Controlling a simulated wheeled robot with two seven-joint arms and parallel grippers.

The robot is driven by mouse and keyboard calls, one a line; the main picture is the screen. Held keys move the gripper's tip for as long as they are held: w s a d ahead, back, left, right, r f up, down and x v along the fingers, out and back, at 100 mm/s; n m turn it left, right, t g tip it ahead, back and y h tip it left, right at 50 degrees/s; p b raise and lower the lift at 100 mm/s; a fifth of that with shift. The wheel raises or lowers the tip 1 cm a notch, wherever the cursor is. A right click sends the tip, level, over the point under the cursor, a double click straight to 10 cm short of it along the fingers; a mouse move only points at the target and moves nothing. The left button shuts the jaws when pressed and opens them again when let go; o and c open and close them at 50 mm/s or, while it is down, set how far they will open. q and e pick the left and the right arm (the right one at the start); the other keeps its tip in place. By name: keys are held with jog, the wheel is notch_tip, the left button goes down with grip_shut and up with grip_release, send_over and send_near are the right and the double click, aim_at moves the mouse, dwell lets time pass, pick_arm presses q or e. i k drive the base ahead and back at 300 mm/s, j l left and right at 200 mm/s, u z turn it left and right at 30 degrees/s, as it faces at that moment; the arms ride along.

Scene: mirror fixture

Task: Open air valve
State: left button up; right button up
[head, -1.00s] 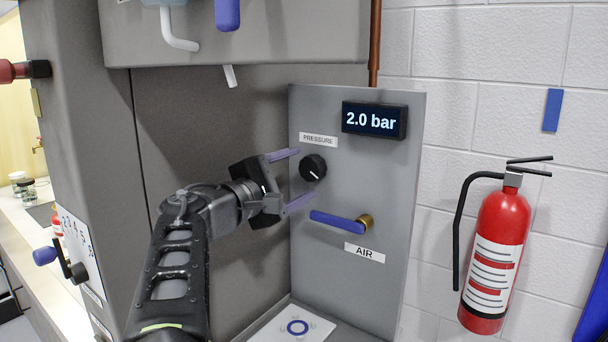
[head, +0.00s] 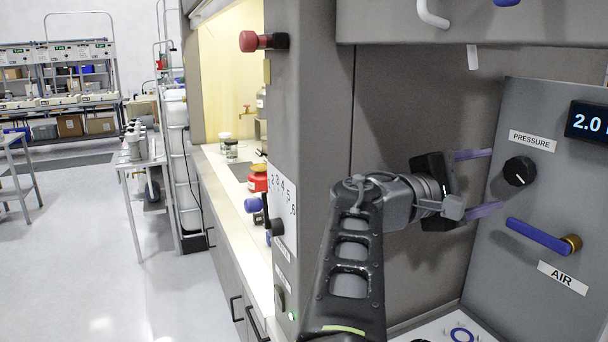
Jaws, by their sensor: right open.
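The air valve is a blue lever handle (head: 538,236) on a brass stem (head: 572,243), above the AIR label (head: 563,278) on the grey panel. The lever points left and slightly up from its stem. My right gripper (head: 488,182) is open and empty, left of the panel. Its two purple-grey fingers are apart, one level with the black pressure knob (head: 520,171) or a little above, the other just above the lever's left end. I see no contact with the lever. My left gripper is not in view.
The pressure display (head: 588,122) is cut off at the right edge. A grey cabinet wall (head: 310,110) stands left of my arm, with a red knob (head: 262,41) sticking out. A counter (head: 228,175) with jars lies beyond. Open floor (head: 85,260) is at the left.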

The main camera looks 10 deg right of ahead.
aim_at(567, 245)
jog(key=k, duration=1)
